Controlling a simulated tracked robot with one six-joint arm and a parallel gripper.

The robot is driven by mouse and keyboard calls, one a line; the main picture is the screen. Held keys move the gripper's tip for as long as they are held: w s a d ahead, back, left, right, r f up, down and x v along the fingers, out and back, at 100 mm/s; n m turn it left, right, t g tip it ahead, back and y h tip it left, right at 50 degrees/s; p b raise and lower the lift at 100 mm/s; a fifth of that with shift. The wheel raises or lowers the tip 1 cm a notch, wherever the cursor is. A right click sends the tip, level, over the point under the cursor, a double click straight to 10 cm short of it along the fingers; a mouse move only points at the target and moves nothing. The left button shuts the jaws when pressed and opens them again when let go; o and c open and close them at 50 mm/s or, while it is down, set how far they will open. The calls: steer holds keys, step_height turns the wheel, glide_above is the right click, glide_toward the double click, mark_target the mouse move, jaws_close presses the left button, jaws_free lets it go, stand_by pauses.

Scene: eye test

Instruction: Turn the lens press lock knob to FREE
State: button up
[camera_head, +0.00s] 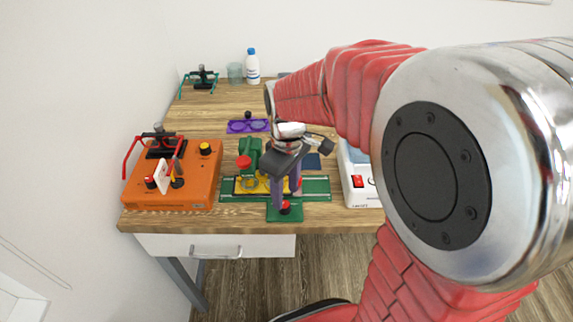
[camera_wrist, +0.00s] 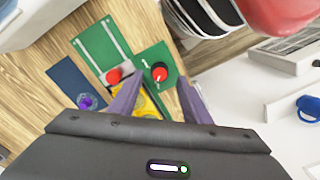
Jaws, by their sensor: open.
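The lens press is a green machine (camera_head: 250,150) on a long green base (camera_head: 318,190), with a red knob (camera_head: 243,162) and yellow parts (camera_head: 250,185). A small green plate (camera_head: 272,214) at its front carries a red knob on a black collar (camera_head: 285,208). That red-and-black knob (camera_wrist: 159,72) also shows in the wrist view, with a white mark beside it; I cannot read any lettering. My gripper (camera_head: 287,197) points down with its purple fingers apart and empty. In the wrist view the knob appears between the fingertips (camera_wrist: 161,79); I cannot tell whether they surround it or hover above.
An orange box (camera_head: 195,191) with knobs stands at the left. A white device (camera_head: 360,200) with a red switch stands at the right. Purple glasses (camera_head: 248,126) lie behind the press. A bottle (camera_head: 252,68) and beaker (camera_head: 235,74) stand at the back.

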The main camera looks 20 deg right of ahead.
mark_target(286, 202)
step_height(286, 202, up, 10)
steer(key=shift+d+f, duration=0.15)
steer(key=shift+f, duration=0.05)
stand_by(0.4)
steer(key=s+r+m+t, duration=0.1)
steer(key=s+m+t, duration=0.4)
steer(key=s, duration=0.7)
steer(key=shift+a+r+m+t, duration=0.3)
steer(key=shift+r+m+t, duration=0.1)
steer(key=shift+m, duration=0.7)
